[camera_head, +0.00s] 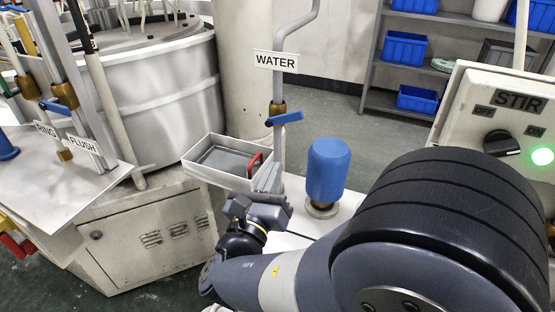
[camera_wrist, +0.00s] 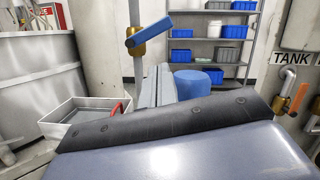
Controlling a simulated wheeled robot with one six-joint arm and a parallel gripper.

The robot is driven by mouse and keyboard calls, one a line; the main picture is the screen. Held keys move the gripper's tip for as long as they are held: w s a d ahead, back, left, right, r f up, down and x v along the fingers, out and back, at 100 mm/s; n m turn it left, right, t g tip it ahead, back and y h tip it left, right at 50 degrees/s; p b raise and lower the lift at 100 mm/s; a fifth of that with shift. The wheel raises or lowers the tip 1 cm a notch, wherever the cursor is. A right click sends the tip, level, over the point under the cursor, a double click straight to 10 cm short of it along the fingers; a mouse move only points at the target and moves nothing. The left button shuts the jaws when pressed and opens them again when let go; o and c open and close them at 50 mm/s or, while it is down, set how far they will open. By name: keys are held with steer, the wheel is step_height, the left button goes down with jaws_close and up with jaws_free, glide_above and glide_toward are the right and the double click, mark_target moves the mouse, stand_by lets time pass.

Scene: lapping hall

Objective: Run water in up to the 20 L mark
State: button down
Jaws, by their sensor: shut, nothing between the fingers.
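The WATER sign (camera_head: 276,61) hangs on a grey pipe. Below it is a brass valve (camera_head: 277,107) with a blue lever (camera_head: 288,118) pointing right and slightly up. The lever (camera_wrist: 150,29) also shows in the wrist view, slanting up to the right from its brass body. My gripper (camera_head: 271,168) is shut and empty, below the lever, apart from it. Its fingers (camera_wrist: 160,78) show in the wrist view, side by side. I see no 20 L mark and no running water; the pipe's lower end is hidden.
A white tray (camera_head: 190,172) with a red-handled thing stands left of my gripper. A blue rounded cylinder (camera_head: 327,170) stands close on the right. A STIR panel (camera_head: 500,115) with a lit green lamp is at right.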

steer(key=s+a+f+m+g+y, duration=0.1)
steer(key=s+a+f+g+y, duration=0.1)
steer(key=f+g, duration=0.5)
steer(key=s+a+f+m+g+y, duration=0.2)
steer(key=f+g, duration=0.2)
steer(key=f, duration=0.6)
steer(key=s+a+r+m+g+y+p, duration=0.1)
steer(key=s+a+m+g+y, duration=0.15)
steer(key=a+y, duration=0.35)
steer(key=s+a+r+m+g+y, duration=0.1)
steer(key=s+a+m+y, duration=0.15)
steer(key=a, duration=0.55)
step_height(320, 180, up, 26)
steer(key=m+t+h+p, duration=0.5)
steer(key=m+t+h, duration=0.85)
steer(key=m, duration=1.15)
glide_above(282, 115)
steer(key=s+a, duration=0.2)
steer(key=t+y, duration=0.2)
steer(key=y, duration=0.1)
steer(key=f, duration=0.1)
steer(key=d+f, duration=0.2)
steer(key=f, duration=0.1)
steer(key=shift+s, duration=0.1)
